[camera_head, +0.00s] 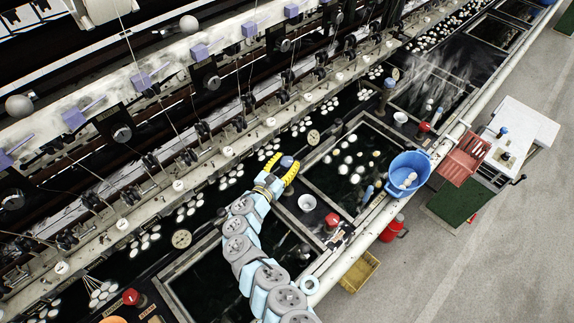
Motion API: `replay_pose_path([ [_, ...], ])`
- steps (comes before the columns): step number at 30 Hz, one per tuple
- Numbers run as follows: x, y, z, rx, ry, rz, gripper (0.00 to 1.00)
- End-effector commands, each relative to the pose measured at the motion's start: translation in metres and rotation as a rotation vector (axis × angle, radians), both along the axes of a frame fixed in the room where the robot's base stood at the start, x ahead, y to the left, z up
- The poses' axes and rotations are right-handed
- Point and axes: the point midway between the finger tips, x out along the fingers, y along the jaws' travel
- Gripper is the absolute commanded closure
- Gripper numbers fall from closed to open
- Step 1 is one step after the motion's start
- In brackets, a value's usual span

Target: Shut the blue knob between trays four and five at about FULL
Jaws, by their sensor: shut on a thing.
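My gripper (278,172), with yellow fingers, reaches from the bottom of the picture to the strip between two dark water trays. It is shut on a small blue knob (287,162), whose rounded top shows between the fingers. The tray (318,186) to the right holds several white cocoons. The tray (172,287) to the lower left is partly hidden by my arm. I cannot read tray numbers or the FULL mark here, and the knob's setting cannot be told.
A white cup (307,202) and a red knob (332,220) stand right of my arm. A blue basin (424,164) sits by the long front pipe. The machine's rail runs close behind the knob.

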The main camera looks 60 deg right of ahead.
Motion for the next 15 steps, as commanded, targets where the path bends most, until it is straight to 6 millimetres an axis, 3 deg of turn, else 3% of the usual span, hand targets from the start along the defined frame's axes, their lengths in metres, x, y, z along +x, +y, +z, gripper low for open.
replay_pose_path([
  [15,-0.0002,-0.0001,-0.0073,0.005,-0.005,-0.158,0.9],
])
